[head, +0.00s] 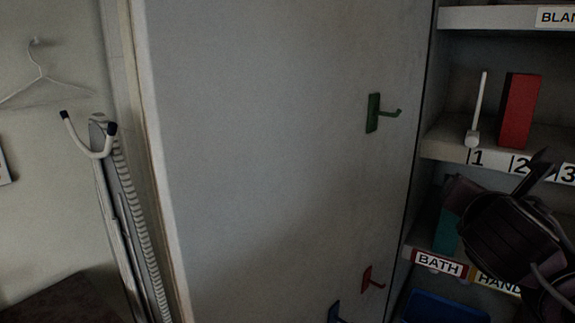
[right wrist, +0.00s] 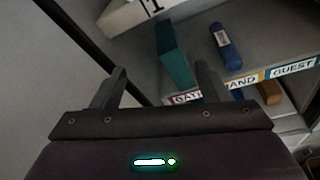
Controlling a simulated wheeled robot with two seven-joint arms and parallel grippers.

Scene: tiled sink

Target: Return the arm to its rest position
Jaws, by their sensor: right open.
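My right gripper (head: 537,172) is in front of the shelves at the right edge of the head view, with its dark wrist behind it. In the right wrist view its two fingers stand well apart and the gap between them is empty (right wrist: 160,85). The teal block also shows in the head view (head: 447,232), left of the gripper and partly covered. My left gripper is not in view.
A numbered shelf (head: 445,146) holds a white upright tool (head: 476,115) and a red block (head: 518,110). Green (head: 374,112) and red (head: 367,278) hooks stick out from the grey panel (head: 270,150). A blue bin (head: 445,308) sits below.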

